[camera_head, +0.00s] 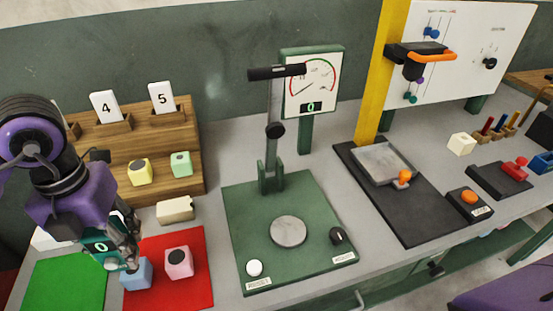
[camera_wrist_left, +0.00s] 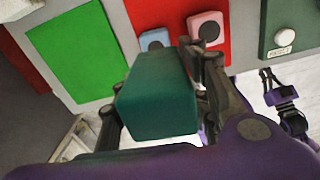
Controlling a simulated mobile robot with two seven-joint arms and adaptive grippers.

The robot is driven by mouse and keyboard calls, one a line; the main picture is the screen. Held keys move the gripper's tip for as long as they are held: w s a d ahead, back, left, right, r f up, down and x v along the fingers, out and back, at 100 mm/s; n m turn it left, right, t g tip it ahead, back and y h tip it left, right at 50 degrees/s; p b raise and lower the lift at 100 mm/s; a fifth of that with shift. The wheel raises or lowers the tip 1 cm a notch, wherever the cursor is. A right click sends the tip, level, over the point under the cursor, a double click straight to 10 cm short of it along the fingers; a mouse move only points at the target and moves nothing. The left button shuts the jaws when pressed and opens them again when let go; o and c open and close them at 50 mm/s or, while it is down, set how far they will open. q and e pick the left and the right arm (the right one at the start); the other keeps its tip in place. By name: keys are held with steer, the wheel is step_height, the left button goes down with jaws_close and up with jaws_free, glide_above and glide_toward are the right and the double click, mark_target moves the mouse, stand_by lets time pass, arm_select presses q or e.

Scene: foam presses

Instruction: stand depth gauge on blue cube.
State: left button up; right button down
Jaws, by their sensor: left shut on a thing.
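My left gripper (camera_head: 128,245) is shut on the depth gauge (camera_head: 98,249), a teal box with a small display reading 0. In the left wrist view the gauge (camera_wrist_left: 158,95) fills the middle, between the dark fingers. The blue cube (camera_head: 137,275) sits on the red mat, at its left edge. The gauge and fingers are just above and beside this cube and hide part of it; I cannot tell whether they touch it. The cube also shows beyond the gauge in the left wrist view (camera_wrist_left: 153,39), with a dark disc on top.
A pink cube (camera_head: 178,262) stands close right of the blue one on the red mat (camera_head: 195,294). A green mat (camera_head: 62,287) lies left. A cream block (camera_head: 175,209) and a wooden stand (camera_head: 190,188) are behind. The green press base (camera_head: 312,219) is at right.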

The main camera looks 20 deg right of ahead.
arm_select(q)
steer(key=shift+w+a+f, duration=0.1)
steer(key=shift+w+f, duration=0.25)
steer(key=shift+f, duration=0.05)
steer(key=shift+w+f, duration=0.15)
steer(key=shift+f, duration=1.75)
steer(key=o, duration=1.3)
steer(key=shift+a, duration=0.1)
steer(key=shift+c, duration=0.2)
step_height(320, 180, up, 12)
steer(key=shift+r, duration=0.2)
